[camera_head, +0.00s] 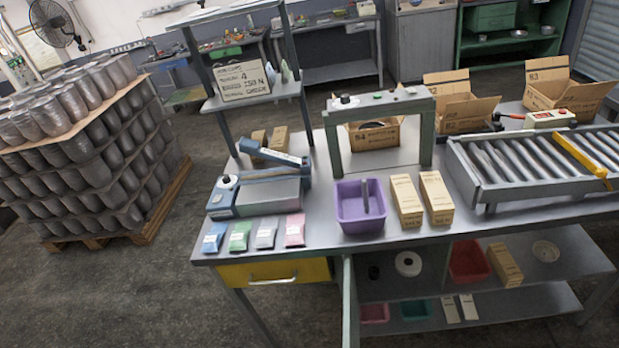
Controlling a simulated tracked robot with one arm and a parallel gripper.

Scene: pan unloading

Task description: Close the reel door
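A blue and grey bench machine (268,196) stands on the left part of the metal workbench. My gripper is not in view.
Small coloured packets (240,237) lie along the bench's front left edge. A purple bin (352,220) and tan boxes (406,200) stand right of the machine. A grey-green frame (427,135) rises behind them. A roller conveyor (480,180) fills the right. Floor is clear at front left.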

